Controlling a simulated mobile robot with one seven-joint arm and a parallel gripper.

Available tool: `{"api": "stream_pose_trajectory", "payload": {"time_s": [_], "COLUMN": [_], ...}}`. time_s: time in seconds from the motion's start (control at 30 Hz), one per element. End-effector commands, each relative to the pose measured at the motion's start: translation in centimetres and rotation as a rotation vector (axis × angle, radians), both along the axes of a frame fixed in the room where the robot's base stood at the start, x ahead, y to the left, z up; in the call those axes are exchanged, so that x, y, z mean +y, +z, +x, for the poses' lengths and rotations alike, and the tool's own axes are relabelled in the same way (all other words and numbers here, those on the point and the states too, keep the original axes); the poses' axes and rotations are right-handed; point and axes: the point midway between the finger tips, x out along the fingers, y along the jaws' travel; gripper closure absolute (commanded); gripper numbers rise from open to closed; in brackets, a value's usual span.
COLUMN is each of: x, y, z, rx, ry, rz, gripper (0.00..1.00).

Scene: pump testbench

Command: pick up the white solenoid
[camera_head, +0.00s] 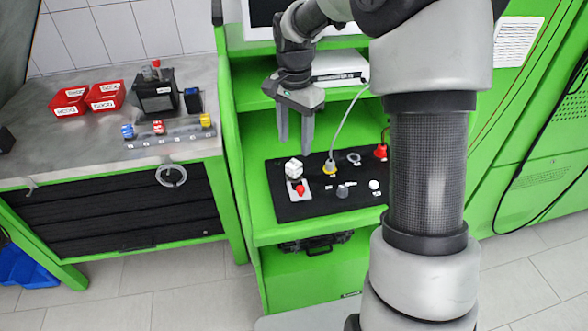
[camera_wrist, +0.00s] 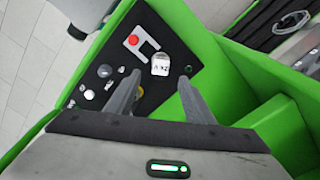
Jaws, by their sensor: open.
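The white solenoid (camera_head: 293,168) looks like a small white block standing on the black mat (camera_head: 330,209), near its left edge in the head view. In the wrist view the white solenoid (camera_wrist: 160,66) has dark lettering on its upper face and shows beyond and between my fingertips. My gripper (camera_head: 295,145) is open and empty, pointing down above the solenoid, with a gap in between. In the wrist view my gripper (camera_wrist: 159,78) has its two fingers spread on either side of the line to the solenoid.
A grey fork-shaped plate with a red button (camera_head: 300,189) lies just in front of the solenoid. A yellow-based plug with a cable (camera_head: 330,167), a red part (camera_head: 380,151) and small knobs share the mat. Green shelf walls (camera_head: 238,150) enclose the left side.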

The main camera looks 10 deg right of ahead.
Motion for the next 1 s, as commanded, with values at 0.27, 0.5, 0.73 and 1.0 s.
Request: {"api": "stream_pose_trajectory", "payload": {"time_s": [0.27,0.5,0.73,1.0], "x": [0.0,-0.2,-0.2,-0.2], "y": [-3.6,-6.1,-8.8,-9.0], "z": [0.0,0.1,0.3,0.3], "rx": [0.000,0.003,0.000,-0.001], "ry": [0.001,0.001,0.002,0.001], "rz": [0.000,0.001,0.000,0.000], "gripper": [0.52,0.52,0.52,0.53]}}
